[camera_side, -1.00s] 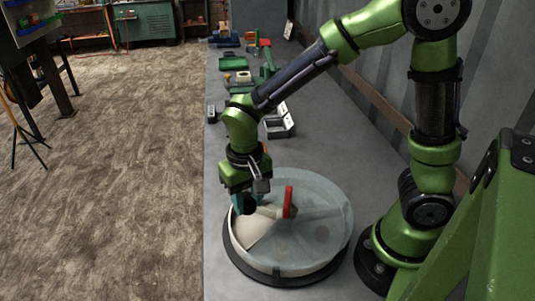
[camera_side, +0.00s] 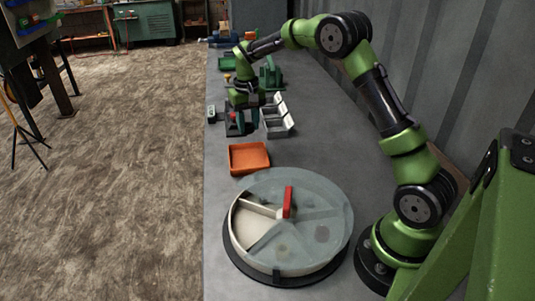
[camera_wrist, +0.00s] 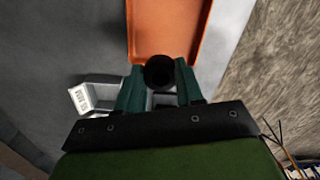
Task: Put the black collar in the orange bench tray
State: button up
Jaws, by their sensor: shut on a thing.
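The black collar (camera_wrist: 159,72) is a dark round piece between my teal fingertips in the wrist view. My gripper (camera_wrist: 159,80) is shut on it. In the side view my gripper (camera_side: 241,125) hangs over the bench behind the orange bench tray, and the collar cannot be made out clearly there. The orange bench tray (camera_side: 249,158) lies on the grey bench just behind the round dispenser, and looks empty. In the wrist view the tray (camera_wrist: 168,30) shows beyond the fingertips, with the collar overlapping its near edge in the picture.
A round dispenser (camera_side: 318,220) with a clear top, dividers and a red handle (camera_side: 288,202) stands in front of the tray. Grey bins (camera_side: 278,122) stand right of my gripper. A green machine (camera_side: 270,74) and other items are farther back. The bench's left edge borders the floor.

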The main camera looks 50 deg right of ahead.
aim_at(248, 155)
jog(key=shift+w+r+n, duration=0.3)
jog(key=shift+w+r, duration=0.15)
jog(key=shift+n, duration=0.3)
notch_tip(248, 155, down, 10)
jog(key=shift+s+a+r, duration=0.1)
jog(key=o, duration=1.1)
jog(key=shift+c, duration=0.2)
